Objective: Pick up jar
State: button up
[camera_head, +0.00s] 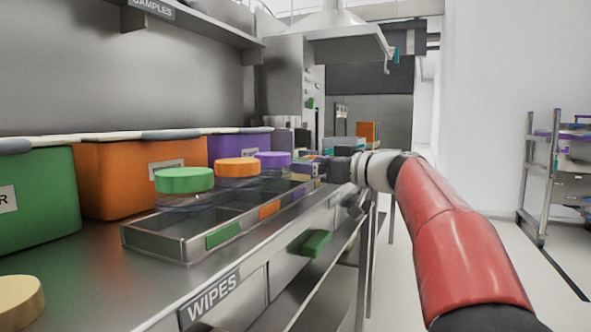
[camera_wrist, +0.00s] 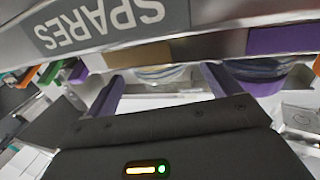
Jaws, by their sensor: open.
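In the head view, jars with a green lid (camera_head: 184,180), an orange lid (camera_head: 238,167) and a purple lid (camera_head: 272,159) stand in a row in a metal tray (camera_head: 160,244). In the wrist view, which looks upside down, a clear jar (camera_wrist: 166,73) shows between the two purple fingers of my gripper (camera_wrist: 162,86). Its lid colour cannot be made out. A purple-lidded jar (camera_wrist: 262,86) is to the right, outside the fingers. My gripper is open and small at the far end of my arm in the head view (camera_head: 340,167); contact with the jar cannot be told.
Green (camera_head: 38,202), orange (camera_head: 125,178) and purple (camera_head: 228,146) bins line the back of the counter. A pale yellow lid (camera_head: 18,302) is at the lower left. A SPARES label (camera_wrist: 95,25) crosses the wrist view's top.

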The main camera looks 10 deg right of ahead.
jog(key=shift+x, duration=1.4)
jog(key=c, duration=1.1)
jog(key=shift+r, duration=0.1)
jog(key=shift+c, duration=0.8)
